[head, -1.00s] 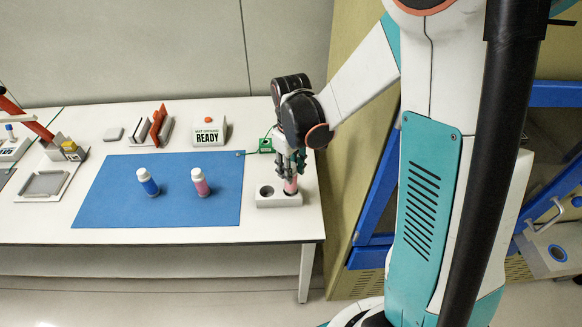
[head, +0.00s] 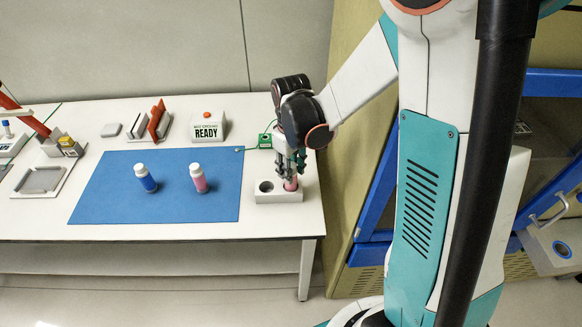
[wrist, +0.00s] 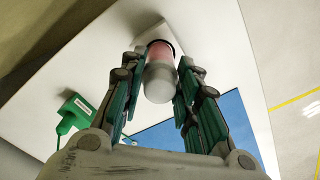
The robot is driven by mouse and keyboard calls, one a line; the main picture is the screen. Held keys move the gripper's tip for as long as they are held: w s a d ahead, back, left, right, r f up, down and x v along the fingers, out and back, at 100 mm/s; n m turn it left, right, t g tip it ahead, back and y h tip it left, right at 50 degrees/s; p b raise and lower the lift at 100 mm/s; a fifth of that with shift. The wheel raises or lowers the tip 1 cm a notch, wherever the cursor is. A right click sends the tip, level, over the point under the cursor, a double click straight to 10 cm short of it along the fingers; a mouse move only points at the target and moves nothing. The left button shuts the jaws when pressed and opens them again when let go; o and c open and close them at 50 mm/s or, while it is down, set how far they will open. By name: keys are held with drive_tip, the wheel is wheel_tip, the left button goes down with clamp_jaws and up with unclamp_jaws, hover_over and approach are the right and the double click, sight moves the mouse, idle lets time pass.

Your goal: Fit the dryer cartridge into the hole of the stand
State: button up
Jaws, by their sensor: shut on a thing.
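The dryer cartridge, a pink cylinder with a pale grey cap, stands at the stand's right hole in the head view (head: 291,184); it also shows in the wrist view (wrist: 160,66). My gripper (head: 291,172) is above the stand and shut on the cartridge, its green-padded fingers on either side of the cap end in the wrist view (wrist: 161,88). The stand is a white block (head: 279,198) at the table's right end. Its left hole (head: 266,187) is empty. The cartridge's lower end is at the right hole; how deep it sits is hidden.
A blue mat (head: 110,195) lies left of the stand. On it stand a blue bottle (head: 146,180) and a pink bottle (head: 199,180). A green clip box (head: 265,141) with a cable is behind the stand. A READY sign box (head: 208,129) stands at the back.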

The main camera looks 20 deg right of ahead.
drive_tip(key=shift+f+b, duration=0.85)
drive_tip(key=shift+f, duration=0.25)
drive_tip(key=o, duration=1.2)
wheel_tip(320, 180, up, 12)
drive_tip(key=s+r+m+t, duration=0.1)
drive_tip(key=s+r+t, duration=0.1)
drive_tip(key=s, duration=0.3)
drive_tip(key=s+r+m+t, duration=0.2)
drive_tip(key=s, duration=0.3)
drive_tip(key=s+r+m+t, duration=0.2)
drive_tip(key=s+r+t, duration=0.1)
drive_tip(key=s, duration=0.2)
